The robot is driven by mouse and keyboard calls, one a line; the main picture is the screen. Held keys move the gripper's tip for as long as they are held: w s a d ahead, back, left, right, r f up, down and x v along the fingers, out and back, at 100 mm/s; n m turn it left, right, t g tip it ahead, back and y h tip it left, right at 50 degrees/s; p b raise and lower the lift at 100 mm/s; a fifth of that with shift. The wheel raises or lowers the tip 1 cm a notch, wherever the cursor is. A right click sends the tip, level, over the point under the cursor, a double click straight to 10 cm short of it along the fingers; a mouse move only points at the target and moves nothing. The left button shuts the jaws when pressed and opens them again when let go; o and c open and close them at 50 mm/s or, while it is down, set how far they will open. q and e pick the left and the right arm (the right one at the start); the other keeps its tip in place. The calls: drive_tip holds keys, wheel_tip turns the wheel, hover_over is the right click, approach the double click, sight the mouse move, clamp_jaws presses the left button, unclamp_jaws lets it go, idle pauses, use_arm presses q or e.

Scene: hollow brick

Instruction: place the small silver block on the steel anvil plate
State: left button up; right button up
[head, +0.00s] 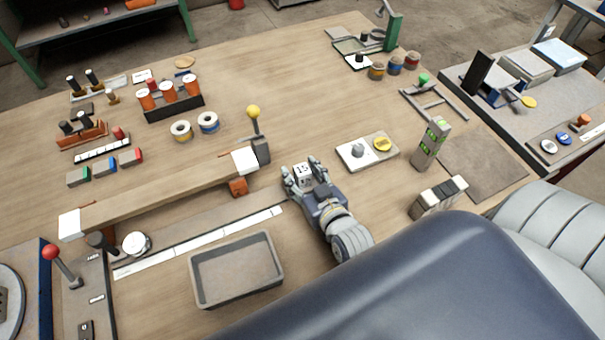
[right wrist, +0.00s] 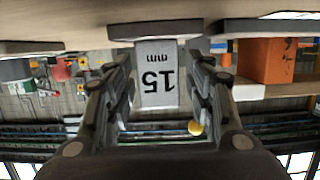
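The small silver block (head: 303,174), pale and marked "15", is between the fingers of my right gripper (head: 304,170). In the right wrist view the block (right wrist: 157,75) shows "15 mm" upside down, with narrow gaps beside it to the fingers of my right gripper (right wrist: 161,62), which look open around it. A dark flat plate (right wrist: 120,32), which looks like the steel anvil plate, lies against the block's base. I cannot tell whether the block rests fully on it. In the head view that plate is hidden by the gripper. My left gripper is not in view.
A wooden beam (head: 160,195) with an orange support (head: 238,187) and a yellow-knobbed lever (head: 254,112) stand left of the gripper. A grey tray (head: 237,300) is in front. Bare tabletop extends behind.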

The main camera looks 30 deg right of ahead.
drive_tip(key=shift+s+a+f, duration=0.1)
drive_tip(key=shift+s+f, duration=0.15)
drive_tip(key=shift+f, duration=0.65)
drive_tip(key=shift+w+r, duration=0.1)
drive_tip(key=shift+r, duration=0.25)
drive_tip(key=v, duration=0.6)
drive_tip(key=r+v, duration=0.1)
drive_tip(key=v, duration=0.3)
drive_tip(key=shift+b, duration=0.3)
drive_tip(key=shift+v, duration=0.75)
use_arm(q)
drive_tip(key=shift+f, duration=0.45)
use_arm(e)
drive_tip(key=shift+r, duration=0.2)
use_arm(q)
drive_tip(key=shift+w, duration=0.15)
